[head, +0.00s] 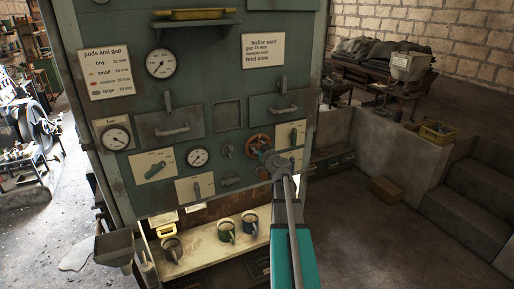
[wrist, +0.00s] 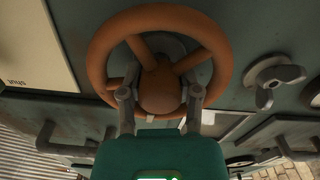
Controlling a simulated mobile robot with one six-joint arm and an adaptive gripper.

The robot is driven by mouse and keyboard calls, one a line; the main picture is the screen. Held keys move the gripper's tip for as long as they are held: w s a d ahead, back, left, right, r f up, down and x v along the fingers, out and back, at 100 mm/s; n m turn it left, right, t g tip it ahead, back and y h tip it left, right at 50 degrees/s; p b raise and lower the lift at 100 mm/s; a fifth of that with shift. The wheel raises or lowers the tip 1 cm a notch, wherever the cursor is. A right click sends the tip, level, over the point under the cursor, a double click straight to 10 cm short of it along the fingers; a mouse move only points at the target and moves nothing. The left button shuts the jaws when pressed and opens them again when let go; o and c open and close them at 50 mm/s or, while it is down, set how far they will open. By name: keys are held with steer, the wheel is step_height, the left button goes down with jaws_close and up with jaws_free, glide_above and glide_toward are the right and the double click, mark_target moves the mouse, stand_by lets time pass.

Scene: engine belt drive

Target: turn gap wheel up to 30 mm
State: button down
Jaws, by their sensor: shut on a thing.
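The wheel is an orange-brown handwheel with spokes and a round hub, on the green panel in the head view (head: 258,143). It fills the upper middle of the wrist view (wrist: 218,50). My gripper (wrist: 160,93) has one finger on each side of the hub and is shut on it. In the head view my gripper (head: 266,154) partly covers the wheel's lower right. A card (head: 108,73) headed "pods and gap" lists sizes, with large at 30 mm. A round dial (head: 198,157) sits left of the wheel; its reading is too small to tell.
Another dial (head: 117,138) is at the panel's left and one (head: 161,63) is higher up. A grey wing knob (wrist: 275,80) is right of the wheel in the wrist view. Mugs (head: 226,231) stand on the shelf (head: 205,249) below. Drawer handles stick out of the panel.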

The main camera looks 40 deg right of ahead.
steer(key=m, duration=0.8)
steer(key=shift+d+m, duration=0.1)
steer(key=shift+m, duration=0.3)
steer(key=m, duration=0.4)
steer(key=shift+m, duration=0.3)
steer(key=m, duration=0.4)
steer(key=shift+m, duration=0.3)
steer(key=m, duration=0.4)
steer(key=shift+w, duration=0.1)
steer(key=m, duration=0.5)
steer(key=shift+f, duration=0.1)
steer(key=m, duration=0.4)
steer(key=shift+m, duration=2.1)
